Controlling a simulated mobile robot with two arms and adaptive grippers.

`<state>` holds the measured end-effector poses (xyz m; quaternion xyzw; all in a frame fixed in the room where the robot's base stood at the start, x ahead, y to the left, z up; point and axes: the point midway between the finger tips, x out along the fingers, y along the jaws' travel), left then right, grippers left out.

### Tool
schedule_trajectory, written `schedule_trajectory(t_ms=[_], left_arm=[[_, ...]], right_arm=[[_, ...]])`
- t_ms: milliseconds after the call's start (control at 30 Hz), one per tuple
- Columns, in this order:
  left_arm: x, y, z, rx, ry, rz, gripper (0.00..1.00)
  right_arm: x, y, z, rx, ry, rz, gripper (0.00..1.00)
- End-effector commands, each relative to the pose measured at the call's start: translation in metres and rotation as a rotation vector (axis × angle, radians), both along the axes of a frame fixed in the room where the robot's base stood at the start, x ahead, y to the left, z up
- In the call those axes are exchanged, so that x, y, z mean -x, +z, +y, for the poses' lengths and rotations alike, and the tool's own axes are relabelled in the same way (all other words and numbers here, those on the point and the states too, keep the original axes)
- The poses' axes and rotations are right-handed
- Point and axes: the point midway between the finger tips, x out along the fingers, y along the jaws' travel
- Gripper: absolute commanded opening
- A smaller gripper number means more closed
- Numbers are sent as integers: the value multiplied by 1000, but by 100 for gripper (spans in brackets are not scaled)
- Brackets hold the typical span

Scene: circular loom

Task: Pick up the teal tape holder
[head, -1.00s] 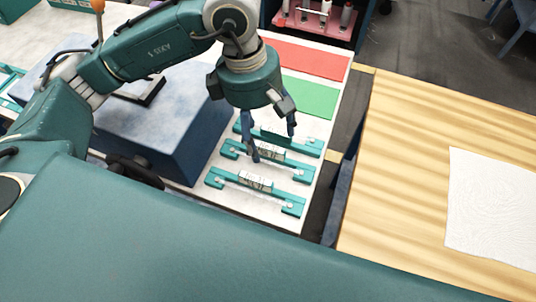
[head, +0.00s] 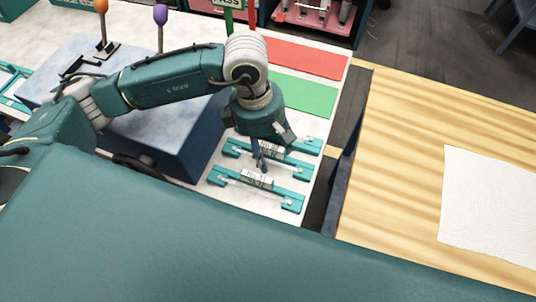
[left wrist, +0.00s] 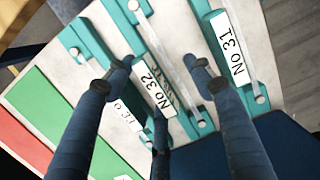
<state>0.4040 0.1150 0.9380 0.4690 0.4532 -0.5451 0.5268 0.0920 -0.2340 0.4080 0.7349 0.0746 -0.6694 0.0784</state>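Three teal tape holders with white number labels lie side by side on the white table. The near one (head: 290,204) is No 31, also at right in the left wrist view (left wrist: 215,42). The middle one (head: 299,173) is No 32, also in the left wrist view (left wrist: 130,30). The far one (head: 312,147) shows at left in the left wrist view (left wrist: 76,42), its label partly hidden. My left gripper (head: 274,155) points down over the middle holder. Its fingers are apart in the left wrist view (left wrist: 160,70), with label No 32 between them and nothing held. My right gripper is out of view.
A large blue-grey box (head: 150,130) stands left of the holders. Green (head: 303,95) and red (head: 310,59) panels lie beyond them. A gap separates the white table from a wooden table (head: 400,150) bearing a white sheet (head: 490,200).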

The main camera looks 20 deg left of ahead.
Motion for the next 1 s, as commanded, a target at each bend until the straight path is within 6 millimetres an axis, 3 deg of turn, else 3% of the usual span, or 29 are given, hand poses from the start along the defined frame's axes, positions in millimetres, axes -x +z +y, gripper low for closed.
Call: schedule_trajectory(t_ms=[33,100,133,567,767,1000], left_arm=[[0,0,0,0,0,0,38],[0,0,0,0,0,0,24],[0,0,0,0,0,0,22],[-1,11,-1,2,-1,-2,22],[-2,43,-1,2,-2,-7,22],[-2,109,-1,2,-1,-10,22]], right_arm=[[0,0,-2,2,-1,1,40],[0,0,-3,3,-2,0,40],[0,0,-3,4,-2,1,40],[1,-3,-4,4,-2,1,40],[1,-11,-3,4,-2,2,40],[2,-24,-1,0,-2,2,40]])
